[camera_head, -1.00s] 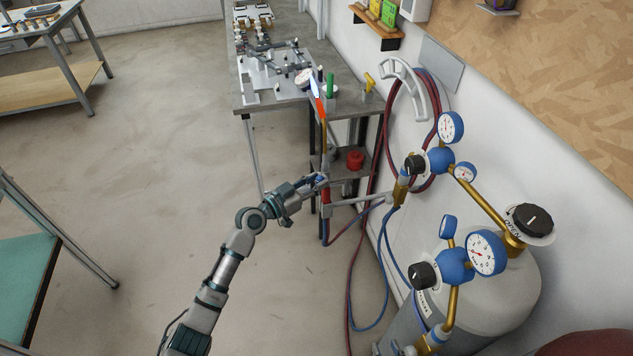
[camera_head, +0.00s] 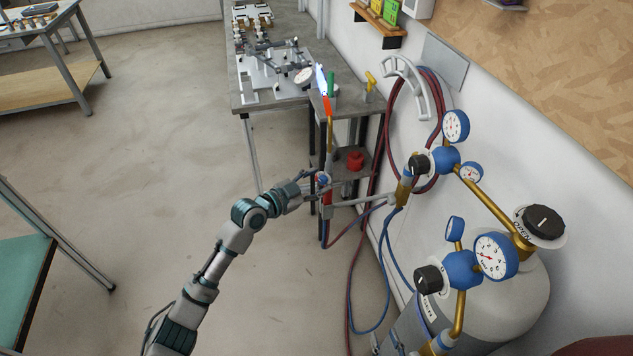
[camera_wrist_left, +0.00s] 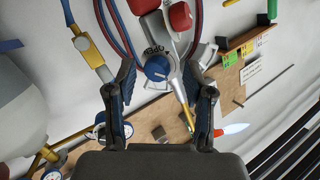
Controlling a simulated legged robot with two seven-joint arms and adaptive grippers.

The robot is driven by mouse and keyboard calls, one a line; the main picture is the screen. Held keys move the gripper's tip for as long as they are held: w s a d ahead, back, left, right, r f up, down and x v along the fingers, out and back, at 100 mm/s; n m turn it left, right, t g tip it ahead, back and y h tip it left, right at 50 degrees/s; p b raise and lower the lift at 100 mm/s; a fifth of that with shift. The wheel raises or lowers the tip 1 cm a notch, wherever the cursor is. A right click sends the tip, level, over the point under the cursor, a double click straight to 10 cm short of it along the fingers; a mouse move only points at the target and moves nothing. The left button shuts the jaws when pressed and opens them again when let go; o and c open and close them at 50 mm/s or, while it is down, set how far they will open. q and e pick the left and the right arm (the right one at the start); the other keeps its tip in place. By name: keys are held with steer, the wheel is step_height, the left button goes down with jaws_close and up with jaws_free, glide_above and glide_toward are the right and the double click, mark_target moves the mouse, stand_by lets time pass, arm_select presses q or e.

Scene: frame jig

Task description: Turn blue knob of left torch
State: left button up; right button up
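The torch, a brass tube (camera_head: 330,135) with a glowing orange tip and pale flame, stands upright in a holder beside the small shelf stand. Its blue knob (camera_head: 323,180) is small in the head view, close to my left gripper (camera_head: 314,181). In the left wrist view the blue knob (camera_wrist_left: 156,68) faces the camera, with lettering above it. My left gripper (camera_wrist_left: 158,75) is open there, one finger on each side of the knob, with visible gaps. The flame (camera_wrist_left: 235,128) shows beyond the right finger. My right gripper is in neither view.
Gas cylinders (camera_head: 520,285) with gauges and black knobs stand at the right. Red and blue hoses (camera_head: 352,290) hang beside them. A workbench (camera_head: 285,92) with metal fixtures is behind the torch. The floor at left centre is clear.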

arm_select(q)
steer(key=shift+s+a, duration=0.15)
steer(key=v, duration=1.1)
steer(key=shift+s+a, duration=0.2)
steer(key=shift+a, duration=0.05)
stand_by(0.8)
